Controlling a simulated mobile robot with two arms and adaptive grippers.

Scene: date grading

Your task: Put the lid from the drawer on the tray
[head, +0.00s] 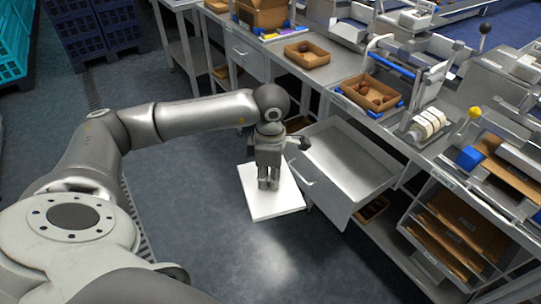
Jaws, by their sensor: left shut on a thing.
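My left gripper (268,184) points down and is shut on a flat white lid (262,206), which it holds in the air just left of the open drawer (345,160). The fingertips hide the place where they grip the lid. The drawer is pulled out from the steel bench, and the part of its inside that shows looks empty. A brown tray with dates (372,92) stands on the bench above the drawer. A second brown tray (307,54) with dates stands farther back on the bench. My right gripper is not in view.
A blue-barred sealing device (385,65) stands around the nearer tray. A roll of labels (428,125) and a yellow-knobbed lever (474,114) are to its right. Flat cardboard (450,235) fills shelves below. The floor left of the drawer is clear.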

